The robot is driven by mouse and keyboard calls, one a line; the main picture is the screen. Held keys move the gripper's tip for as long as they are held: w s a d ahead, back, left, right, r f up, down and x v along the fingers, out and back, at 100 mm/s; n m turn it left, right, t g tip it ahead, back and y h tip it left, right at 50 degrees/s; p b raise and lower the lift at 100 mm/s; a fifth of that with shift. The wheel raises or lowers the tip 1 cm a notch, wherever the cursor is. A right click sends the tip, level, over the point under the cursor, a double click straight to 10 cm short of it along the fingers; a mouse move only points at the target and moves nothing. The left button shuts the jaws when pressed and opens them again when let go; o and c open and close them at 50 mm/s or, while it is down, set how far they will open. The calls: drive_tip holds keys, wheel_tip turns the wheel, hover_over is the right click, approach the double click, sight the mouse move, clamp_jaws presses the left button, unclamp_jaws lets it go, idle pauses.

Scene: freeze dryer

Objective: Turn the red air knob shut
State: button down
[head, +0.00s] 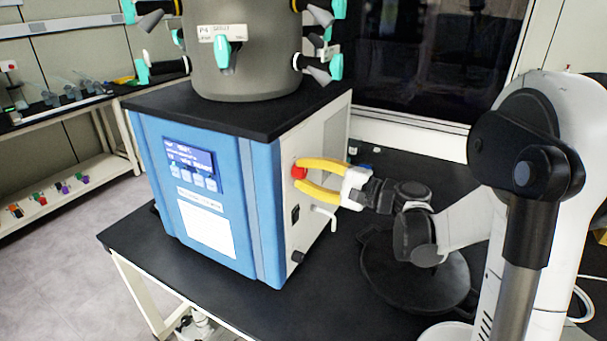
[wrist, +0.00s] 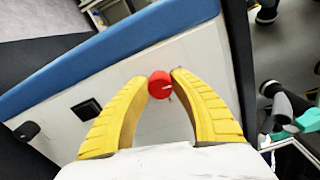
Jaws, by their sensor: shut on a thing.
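The red air knob (head: 299,170) sits on the white side panel of the blue freeze dryer (head: 208,185), near the panel's front edge. My gripper (head: 301,172) has two yellow curved fingers and reaches the knob from the right. In the wrist view the red knob (wrist: 160,85) lies between the two fingertips of my gripper (wrist: 162,78). The fingers are shut on the knob, one on each side. A small light mark shows on the knob's face in the wrist view.
A black switch (head: 295,214) and a bent white pipe (head: 325,216) are on the same side panel, below the knob. A grey drum with teal-handled valves (head: 245,50) stands on the dryer's top. The black table (head: 320,300) is clear in front.

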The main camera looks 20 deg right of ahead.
drive_tip(key=shift+n, duration=0.3)
drive_tip(key=c, duration=1.1)
unclamp_jaws()
drive_tip(key=shift+a, duration=0.1)
drive_tip(key=shift+o, duration=0.2)
drive_tip(key=v, duration=1.2)
